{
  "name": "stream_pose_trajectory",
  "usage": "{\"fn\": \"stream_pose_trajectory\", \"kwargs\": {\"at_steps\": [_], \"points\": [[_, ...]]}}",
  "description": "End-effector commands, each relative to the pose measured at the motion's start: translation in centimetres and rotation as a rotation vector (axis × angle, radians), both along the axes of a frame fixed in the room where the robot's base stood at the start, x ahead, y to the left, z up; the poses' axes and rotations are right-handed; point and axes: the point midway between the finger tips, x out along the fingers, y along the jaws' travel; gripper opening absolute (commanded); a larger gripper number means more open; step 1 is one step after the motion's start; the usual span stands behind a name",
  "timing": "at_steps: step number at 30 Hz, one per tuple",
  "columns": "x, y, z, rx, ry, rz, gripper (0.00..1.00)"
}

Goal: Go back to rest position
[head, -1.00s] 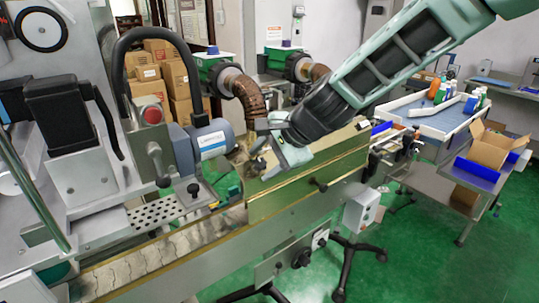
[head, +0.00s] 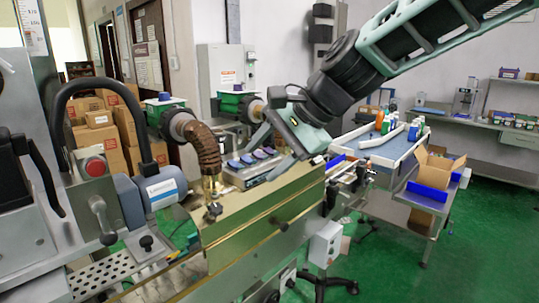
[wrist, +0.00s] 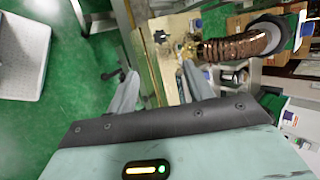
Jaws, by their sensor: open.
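My gripper (head: 277,139) is above the brass-coloured tunnel housing (head: 262,215) of the sleeve applicator, in the middle of the head view. In the wrist view my gripper (wrist: 160,92) shows two grey fingers set wide apart with nothing between them. The housing's edge (wrist: 150,65) and the green floor lie beyond the fingers. I cannot tell whether a fingertip touches anything there.
A brown ribbed hose (head: 204,148) rises close to the left of my gripper; it also shows in the wrist view (wrist: 240,47). The grey motor (head: 150,193) and black hoop stand further left. A table with bottles (head: 400,135) and a cart with a cardboard box (head: 437,165) stand right.

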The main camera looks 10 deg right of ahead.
Motion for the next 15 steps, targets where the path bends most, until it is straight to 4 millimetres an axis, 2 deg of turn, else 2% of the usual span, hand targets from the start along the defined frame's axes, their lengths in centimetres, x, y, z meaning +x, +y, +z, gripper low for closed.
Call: {"fn": "stream_pose_trajectory", "kwargs": {"at_steps": [12, 15], "points": [[-0.1, -0.3, 0.3, 0.0, 0.0, 0.0, 0.51], [-1.8, 0.3, -0.9, -0.051, -0.007, 0.076, 0.51]]}}
